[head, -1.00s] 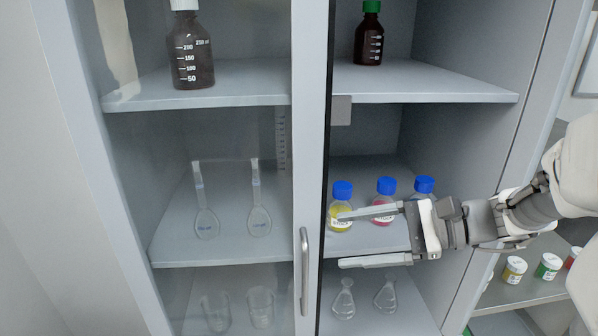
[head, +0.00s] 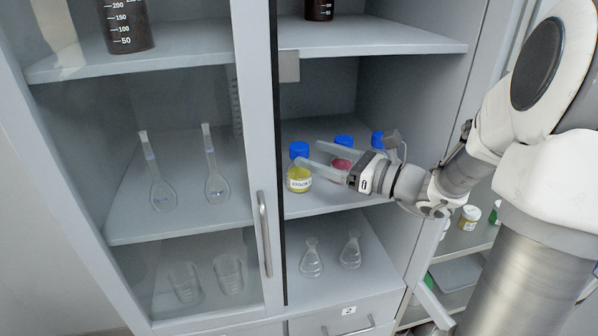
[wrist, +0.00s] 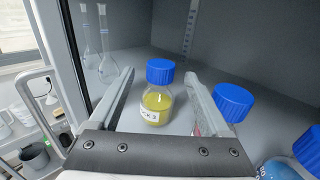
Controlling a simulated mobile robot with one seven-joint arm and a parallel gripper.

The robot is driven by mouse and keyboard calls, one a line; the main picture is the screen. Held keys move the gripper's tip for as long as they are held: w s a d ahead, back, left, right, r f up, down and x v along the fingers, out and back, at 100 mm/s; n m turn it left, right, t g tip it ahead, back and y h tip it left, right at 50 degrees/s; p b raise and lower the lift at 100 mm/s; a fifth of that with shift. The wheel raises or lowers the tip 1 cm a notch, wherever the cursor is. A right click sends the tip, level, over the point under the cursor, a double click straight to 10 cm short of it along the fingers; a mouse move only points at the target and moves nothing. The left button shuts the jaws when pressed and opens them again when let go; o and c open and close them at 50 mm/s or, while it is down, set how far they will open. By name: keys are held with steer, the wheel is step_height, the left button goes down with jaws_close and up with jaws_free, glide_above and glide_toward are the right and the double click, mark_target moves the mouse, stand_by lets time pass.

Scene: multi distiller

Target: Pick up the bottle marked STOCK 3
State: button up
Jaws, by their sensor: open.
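The STOCK 3 bottle (head: 299,178) has yellow liquid, a white label and a blue cap. It stands upright on the middle shelf, at the left of a row of blue-capped bottles. In the wrist view the bottle (wrist: 157,100) is centred between the fingers, and its label is partly turned away, with "CK 3" readable. My gripper (head: 310,155) is open and empty, reaching in from the right. In the wrist view its fingers (wrist: 160,76) point toward the bottle, one on each side, with nothing gripped. Whether the fingertips reach past the bottle is hard to tell.
A pink-liquid bottle (head: 343,157) stands just right, close to my right finger in the wrist view. Another blue-capped bottle (head: 377,142) is beyond it, partly hidden by my gripper. The cabinet's door frame (head: 262,130) is close on the left. Flasks (head: 311,262) stand on the shelf below.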

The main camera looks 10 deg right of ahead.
mark_target(307, 151)
steer(key=x, duration=0.4)
steer(key=shift+w+a+r, duration=0.1)
steer(key=shift+w+a, duration=0.15)
steer(key=shift+w, duration=0.05)
jaws_close()
stand_by(1.1)
